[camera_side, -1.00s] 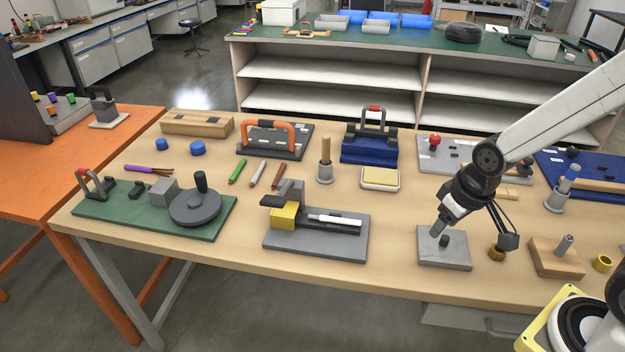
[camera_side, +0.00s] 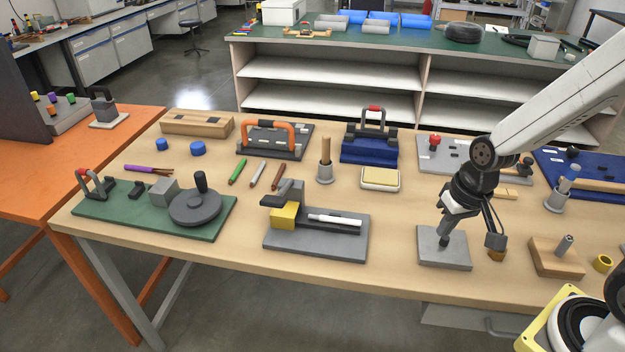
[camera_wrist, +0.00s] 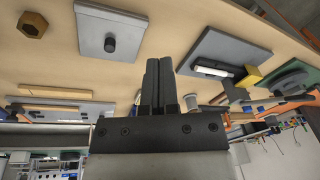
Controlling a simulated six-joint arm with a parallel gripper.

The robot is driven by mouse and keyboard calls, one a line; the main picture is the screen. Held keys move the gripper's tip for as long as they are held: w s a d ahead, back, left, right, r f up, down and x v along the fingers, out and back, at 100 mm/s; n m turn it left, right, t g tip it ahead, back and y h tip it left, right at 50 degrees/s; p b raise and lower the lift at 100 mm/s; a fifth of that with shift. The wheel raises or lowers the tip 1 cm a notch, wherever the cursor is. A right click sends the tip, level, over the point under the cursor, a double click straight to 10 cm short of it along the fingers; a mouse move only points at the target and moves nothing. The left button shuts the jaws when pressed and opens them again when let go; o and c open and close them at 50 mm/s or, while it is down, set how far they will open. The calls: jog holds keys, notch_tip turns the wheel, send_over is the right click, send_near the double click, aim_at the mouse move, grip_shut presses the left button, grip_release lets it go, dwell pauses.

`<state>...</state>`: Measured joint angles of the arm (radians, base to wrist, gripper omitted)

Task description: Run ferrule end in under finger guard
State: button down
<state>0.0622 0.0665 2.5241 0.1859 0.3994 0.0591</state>
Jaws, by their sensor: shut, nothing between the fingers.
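A grey base plate (camera_side: 345,243) at the middle front carries a yellow block (camera_side: 284,216) and a dark raised bracket (camera_side: 290,188) that looks like the finger guard. A white rod-like piece (camera_side: 334,219), perhaps the ferrule end, lies along this plate to the right of the block. In the wrist view the white piece (camera_wrist: 212,70) and yellow block (camera_wrist: 248,76) show to the right of the fingers. My gripper (camera_wrist: 158,64) is shut and empty. In the side view my gripper (camera_side: 446,228) points down near a pegged plate, right of the fixture; its height is unclear.
The light grey plate (camera_side: 458,257) with a short dark peg is close to my gripper. A brass nut (camera_side: 497,254) and a wooden block with a pin (camera_side: 556,258) stand to its right. Bare tabletop (camera_side: 393,230) separates the two grey plates.

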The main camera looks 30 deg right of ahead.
jog(key=w+d+f+m+t+y, duration=0.2)
jog(key=w+d+m, duration=0.1)
jog(key=m, duration=0.9)
jog(key=w+d+f+m+t+y, duration=0.2)
jog(key=w+m, duration=0.4)
jog(key=m, duration=0.5)
jog(key=shift+w+d+f+m+t+y, duration=0.2)
jog(key=shift+d+m+t+y, duration=0.15)
jog(key=shift+d+y, duration=0.45)
jog(key=shift+a+f, duration=0.1)
jog(key=shift+a, duration=0.05)
jog(key=x, duration=0.9)
jog(key=shift+a+f, duration=0.15)
jog(key=shift+f, duration=0.15)
jog(key=shift+w+a, duration=1)
jog(key=shift+w, duration=0.1)
jog(key=shift+w+a, duration=0.45)
